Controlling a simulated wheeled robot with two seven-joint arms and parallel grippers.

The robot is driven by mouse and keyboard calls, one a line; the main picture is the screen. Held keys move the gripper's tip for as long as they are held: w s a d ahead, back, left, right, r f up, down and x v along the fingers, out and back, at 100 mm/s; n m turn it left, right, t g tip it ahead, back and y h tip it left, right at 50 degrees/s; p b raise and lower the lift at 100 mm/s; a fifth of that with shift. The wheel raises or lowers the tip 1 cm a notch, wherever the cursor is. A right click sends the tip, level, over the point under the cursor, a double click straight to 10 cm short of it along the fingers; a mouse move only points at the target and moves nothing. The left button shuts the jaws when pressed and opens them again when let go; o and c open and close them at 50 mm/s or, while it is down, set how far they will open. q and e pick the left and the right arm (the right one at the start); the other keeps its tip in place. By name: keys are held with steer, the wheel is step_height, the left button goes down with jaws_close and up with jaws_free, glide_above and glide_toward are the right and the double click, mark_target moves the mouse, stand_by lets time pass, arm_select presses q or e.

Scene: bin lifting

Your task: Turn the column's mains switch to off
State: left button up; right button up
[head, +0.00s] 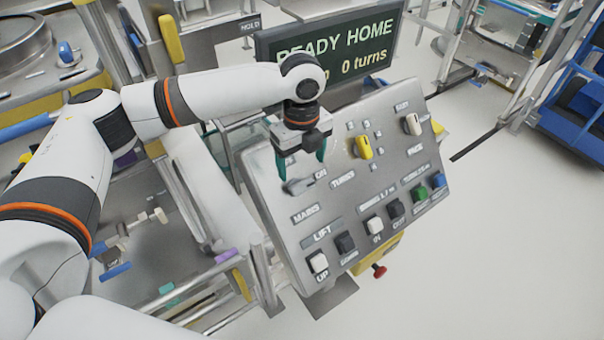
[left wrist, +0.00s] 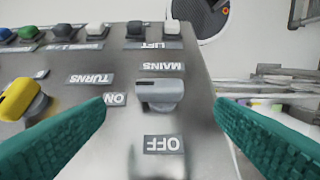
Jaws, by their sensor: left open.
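The mains switch (head: 299,187) is a grey rotary knob at the left of the sloped metal control panel (head: 330,205). In the left wrist view, which is upside down, the mains switch (left wrist: 160,94) has its bar lying crosswise, in line with the ON label (left wrist: 116,99). The OFF label (left wrist: 163,144) is on another side of the knob; my gripper covers that area in the head view. My left gripper (head: 300,163) is open above the knob, its teal fingers spread on either side and apart from it. My right gripper is not in view.
A display (head: 335,50) reading READY HOME and 0 turns stands behind.

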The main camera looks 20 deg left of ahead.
mark_target(302, 183)
arm_select(q)
step_height(302, 183, down, 5)
steer(key=shift+f+p, duration=0.2)
steer(key=shift+p, duration=0.75)
steer(key=shift+f, duration=0.6)
steer(key=c, duration=1)
